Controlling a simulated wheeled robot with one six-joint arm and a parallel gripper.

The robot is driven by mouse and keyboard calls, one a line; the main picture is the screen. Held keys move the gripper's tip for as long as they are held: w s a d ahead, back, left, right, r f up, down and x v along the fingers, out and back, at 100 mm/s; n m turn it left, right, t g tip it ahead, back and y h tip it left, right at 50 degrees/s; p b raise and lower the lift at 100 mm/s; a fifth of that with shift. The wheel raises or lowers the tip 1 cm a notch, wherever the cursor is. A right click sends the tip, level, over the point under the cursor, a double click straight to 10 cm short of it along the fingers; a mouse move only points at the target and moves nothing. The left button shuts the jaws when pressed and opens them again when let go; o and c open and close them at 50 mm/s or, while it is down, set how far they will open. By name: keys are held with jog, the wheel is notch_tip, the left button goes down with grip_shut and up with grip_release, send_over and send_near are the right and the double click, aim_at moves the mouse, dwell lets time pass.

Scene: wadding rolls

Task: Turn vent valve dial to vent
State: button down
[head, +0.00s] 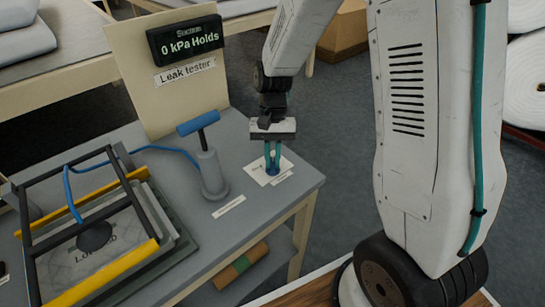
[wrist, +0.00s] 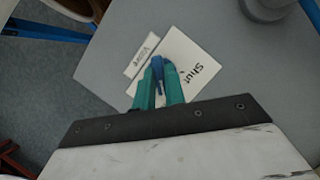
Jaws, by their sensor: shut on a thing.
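The vent valve dial (wrist: 158,66) is a small blue knob on a white card (wrist: 190,62) near the table's front right corner. The word "Shut" is printed on the card to the right of the dial in the wrist view. My gripper (head: 272,168) points down from above with its teal fingers closed around the dial, and it also shows in the wrist view (wrist: 158,82). The fingers hide most of the dial, so I cannot tell which mark it points to. No "vent" mark is readable.
The grey table (head: 262,222) holds a hand pump (head: 211,172) with a blue handle left of the dial, and a black frame with yellow bars (head: 105,272). The leak tester display (head: 186,40) behind reads "0 kPa Holds". A small label (wrist: 142,55) lies beside the card.

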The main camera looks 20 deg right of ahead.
dwell(0.3)
jog(key=c, duration=1.5)
grip_release()
jog(key=shift+o, duration=0.2)
jog(key=v, duration=0.8)
